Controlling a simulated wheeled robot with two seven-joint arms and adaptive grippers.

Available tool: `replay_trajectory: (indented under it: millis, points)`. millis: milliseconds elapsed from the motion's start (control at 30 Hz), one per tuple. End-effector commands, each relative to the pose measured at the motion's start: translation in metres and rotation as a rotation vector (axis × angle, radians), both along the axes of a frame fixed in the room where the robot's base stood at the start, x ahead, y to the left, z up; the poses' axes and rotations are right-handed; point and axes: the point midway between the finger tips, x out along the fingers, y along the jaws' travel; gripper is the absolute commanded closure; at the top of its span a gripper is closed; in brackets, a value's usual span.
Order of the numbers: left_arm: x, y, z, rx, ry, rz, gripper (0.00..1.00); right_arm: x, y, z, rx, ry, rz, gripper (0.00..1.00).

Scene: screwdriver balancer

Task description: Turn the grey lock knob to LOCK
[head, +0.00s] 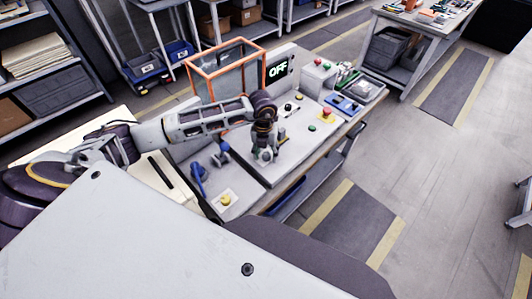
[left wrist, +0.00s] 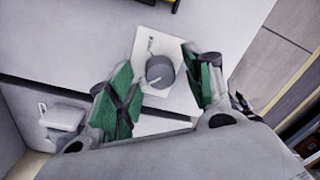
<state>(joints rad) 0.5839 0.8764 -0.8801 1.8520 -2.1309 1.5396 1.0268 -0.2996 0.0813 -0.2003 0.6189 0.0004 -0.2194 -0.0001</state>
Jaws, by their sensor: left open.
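The grey lock knob (left wrist: 160,72) shows in the left wrist view as a round dark-grey knob on a white label plate (left wrist: 146,46), set on a pale panel. The small print on the plate is too blurred to read, so I cannot tell the knob's setting. My left gripper (left wrist: 157,64) is open, with its green-padded fingers to either side of the knob. A gap shows between the pads and the knob. In the head view my left gripper (head: 265,157) points down over the light-grey panel (head: 292,153) and hides the knob.
A lit display reading OFF (head: 277,68) stands behind the panel, beside an orange-framed guard (head: 228,68). A red button (head: 326,113) and small knobs lie right of the gripper. Blue-handled tools (head: 199,177) and a yellow button (head: 226,200) are at the near left.

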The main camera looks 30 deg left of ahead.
Motion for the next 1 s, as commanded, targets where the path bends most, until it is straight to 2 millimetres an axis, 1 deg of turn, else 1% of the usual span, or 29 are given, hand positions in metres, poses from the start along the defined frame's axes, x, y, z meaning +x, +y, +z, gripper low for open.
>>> replay_trajectory:
  millis: [167,267,700,833,1000]
  points:
    - [0.0,0.001,0.016,0.0,-0.001,0.0,0.49,0.0,0.001,0.0,0.001,0.0,0.0,0.58]
    - [0.001,0.002,0.029,0.001,-0.003,0.0,0.49,0.0,0.001,0.0,0.001,0.0,0.0,0.58]
    - [0.0,0.005,0.092,0.001,-0.003,0.0,0.49,0.0,0.001,0.0,0.001,0.0,-0.001,0.58]
    - [-0.001,0.005,0.106,0.001,-0.002,0.0,0.49,0.0,0.001,0.0,0.001,0.0,-0.001,0.58]
    - [-0.001,0.006,0.114,0.001,-0.002,0.001,0.49,0.0,0.001,0.0,0.001,0.0,-0.001,0.58]
